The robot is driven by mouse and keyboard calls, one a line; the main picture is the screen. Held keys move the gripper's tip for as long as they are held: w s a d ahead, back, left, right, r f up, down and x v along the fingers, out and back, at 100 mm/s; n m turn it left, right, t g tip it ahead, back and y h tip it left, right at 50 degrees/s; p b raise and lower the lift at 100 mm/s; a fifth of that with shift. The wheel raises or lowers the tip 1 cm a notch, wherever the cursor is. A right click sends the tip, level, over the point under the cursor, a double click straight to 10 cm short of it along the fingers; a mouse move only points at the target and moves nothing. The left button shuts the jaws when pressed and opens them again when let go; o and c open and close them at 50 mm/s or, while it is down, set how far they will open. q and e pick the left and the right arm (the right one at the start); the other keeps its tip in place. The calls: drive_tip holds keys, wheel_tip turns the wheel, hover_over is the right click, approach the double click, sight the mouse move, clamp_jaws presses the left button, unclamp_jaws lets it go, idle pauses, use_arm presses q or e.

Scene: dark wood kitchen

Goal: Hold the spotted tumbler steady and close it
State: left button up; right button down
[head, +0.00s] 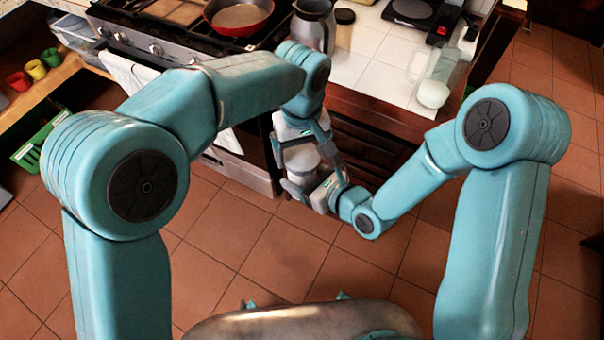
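A pale whitish-grey cup shape, apparently the tumbler (301,159), is in the air in front of the counter, between my two grippers. Its spots are too small to make out, and its lid cannot be told apart from its body. My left gripper (302,143) points down over its upper part, with fingers beside it. Whether they press on it is not clear. My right gripper (314,181) reaches in from the lower right, its fingers on either side of the lower part, and appears shut on it. The grippers hide much of the tumbler.
The stove (165,38) with a red pan (238,14) stands at the back left. The tiled counter (375,68) behind the grippers carries a metal jug (314,26), a jar, a black scale (412,12) and a clear glass vessel (440,68). The tiled floor below is open.

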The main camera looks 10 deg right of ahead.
use_arm(q)
drive_tip(key=c, duration=0.6)
drive_tip(key=o, duration=1)
drive_tip(key=shift+r, duration=0.1)
wheel_tip(320, 180, up, 12)
drive_tip(key=shift+f, duration=0.1)
